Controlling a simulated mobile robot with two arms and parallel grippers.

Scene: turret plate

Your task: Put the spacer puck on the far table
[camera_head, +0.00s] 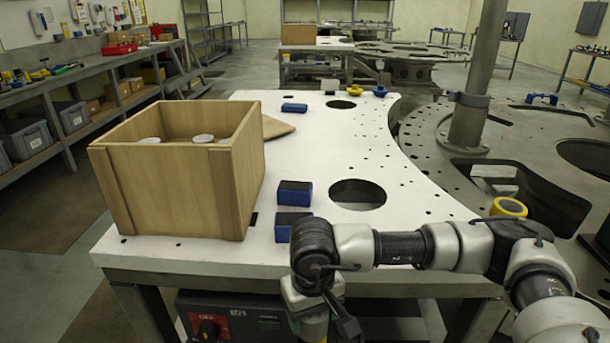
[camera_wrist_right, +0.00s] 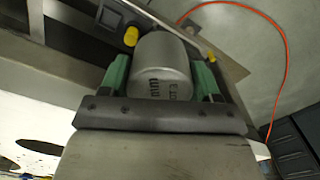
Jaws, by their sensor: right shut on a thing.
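My right gripper (camera_wrist_right: 160,72) is shut on a grey metal cylinder, the spacer puck (camera_wrist_right: 162,84). The green fingers press on both its sides, and dark print ending in "mm" shows on its end. In the head view my right arm comes in from the right and bends down in front of the white table's near edge; the puck cannot be made out there. A farther table (camera_head: 312,48) with a cardboard box on it stands at the back of the room. My left gripper is out of view.
The white table (camera_head: 330,125) bears a wooden crate (camera_head: 190,195) with round grey pieces inside, several blue blocks (camera_head: 294,193) and a large hole. A big round plate with a post (camera_head: 474,90) stands at right. Shelving lines the left wall; floor is free beside it.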

